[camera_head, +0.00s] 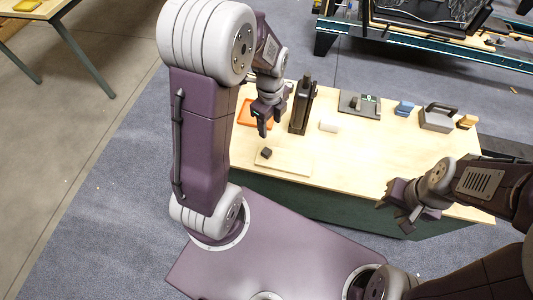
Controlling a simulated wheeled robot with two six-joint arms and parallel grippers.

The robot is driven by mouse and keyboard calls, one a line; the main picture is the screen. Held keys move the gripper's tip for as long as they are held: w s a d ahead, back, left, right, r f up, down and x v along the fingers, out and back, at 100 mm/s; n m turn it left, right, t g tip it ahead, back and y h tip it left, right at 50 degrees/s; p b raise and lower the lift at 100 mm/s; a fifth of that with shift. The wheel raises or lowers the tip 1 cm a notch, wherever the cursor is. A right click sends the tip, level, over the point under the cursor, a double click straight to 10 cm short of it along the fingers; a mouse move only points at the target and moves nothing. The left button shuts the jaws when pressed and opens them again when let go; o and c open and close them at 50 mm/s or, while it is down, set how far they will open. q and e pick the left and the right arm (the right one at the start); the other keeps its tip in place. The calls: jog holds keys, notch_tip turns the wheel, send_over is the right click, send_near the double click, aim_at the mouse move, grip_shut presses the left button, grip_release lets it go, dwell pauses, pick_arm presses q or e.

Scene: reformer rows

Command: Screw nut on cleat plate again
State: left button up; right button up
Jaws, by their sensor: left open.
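A small dark block that may be the nut (266,153) sits on a pale wooden board (290,165) at the front left of the table. A dark grey plate (372,106) with small fittings lies at the back of the table; I cannot tell whether it or the board is the cleat plate. My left gripper (263,130) is open and points down above the table, just behind the dark block and apart from it. My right gripper (396,213) is at the table's front edge on the right; its fingers look spread with nothing between them.
An orange tray (248,117) lies behind my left gripper. A tall black tool (301,110) stands close to its right. A white block (329,125), a blue block (404,108), a grey handled case (436,121) and a tan block (467,122) are farther right. The table's middle front is clear.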

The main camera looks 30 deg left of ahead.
pick_arm(q)
jog(key=b, duration=0.3)
send_over(266, 151)
jog(key=shift+n, duration=0.3)
notch_tip(266, 151, down, 8)
jog(key=shift+w+r, duration=0.1)
jog(key=shift+r, duration=0.15)
pick_arm(e)
notch_tip(266, 151, down, 6)
pick_arm(q)
notch_tip(266, 151, down, 9)
jog(key=b, duration=0.3)
pick_arm(e)
notch_tip(266, 151, down, 3)
jog(key=shift+f, duration=0.15)
